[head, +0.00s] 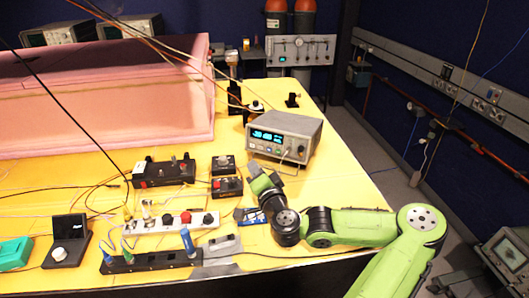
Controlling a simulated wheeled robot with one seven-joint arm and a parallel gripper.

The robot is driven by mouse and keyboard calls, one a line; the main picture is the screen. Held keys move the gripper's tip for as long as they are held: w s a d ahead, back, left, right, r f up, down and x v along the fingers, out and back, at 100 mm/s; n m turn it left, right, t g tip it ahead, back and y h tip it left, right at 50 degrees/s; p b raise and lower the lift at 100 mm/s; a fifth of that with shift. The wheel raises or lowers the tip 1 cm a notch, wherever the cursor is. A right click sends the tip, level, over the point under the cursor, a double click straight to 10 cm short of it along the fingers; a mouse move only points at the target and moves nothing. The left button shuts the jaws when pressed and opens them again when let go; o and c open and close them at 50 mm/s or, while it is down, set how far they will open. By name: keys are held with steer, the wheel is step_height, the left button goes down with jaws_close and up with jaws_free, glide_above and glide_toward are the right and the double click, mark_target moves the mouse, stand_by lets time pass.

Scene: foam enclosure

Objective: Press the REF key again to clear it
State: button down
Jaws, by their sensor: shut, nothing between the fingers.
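A grey bench instrument (285,137) with a lit cyan display stands at the right of the yellow table. Its front panel faces me, with small keys and connectors below the display. The REF key is too small to pick out, and the digits are not clearly readable. My green arm reaches in from the lower right. My gripper (254,167) is at the lower left of the instrument's front, shut and empty. It partly covers what is behind it, and I cannot tell whether it touches the panel.
Black control boxes (163,172) and a white power strip (171,222) lie left of my gripper. A dark strip with plugs (152,261) is at the front edge. A pink foam enclosure (110,95) fills the back left. Loose cables cross the table.

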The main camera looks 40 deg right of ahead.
mark_target(269, 149)
steer(key=shift+w+d+f, duration=0.1)
steer(key=shift+w+d, duration=0.15)
steer(key=shift+d, duration=0.05)
steer(key=w+d, duration=0.1)
steer(key=d, duration=0.1)
steer(key=w+d+f, duration=0.1)
steer(key=d, duration=0.1)
steer(key=w+d+b, duration=0.1)
steer(key=d, duration=0.2)
steer(key=shift+w+d+f, duration=0.1)
steer(key=shift+f, duration=0.2)
stand_by(1.6)
steer(key=shift+w+d, duration=0.15)
steer(key=shift+d, duration=0.25)
steer(key=shift+w+d+f, duration=0.1)
steer(key=shift+d, duration=0.15)
stand_by(0.4)
steer(key=shift+a, duration=0.1)
steer(key=shift+s+a, duration=0.3)
steer(key=shift+a, duration=0.25)
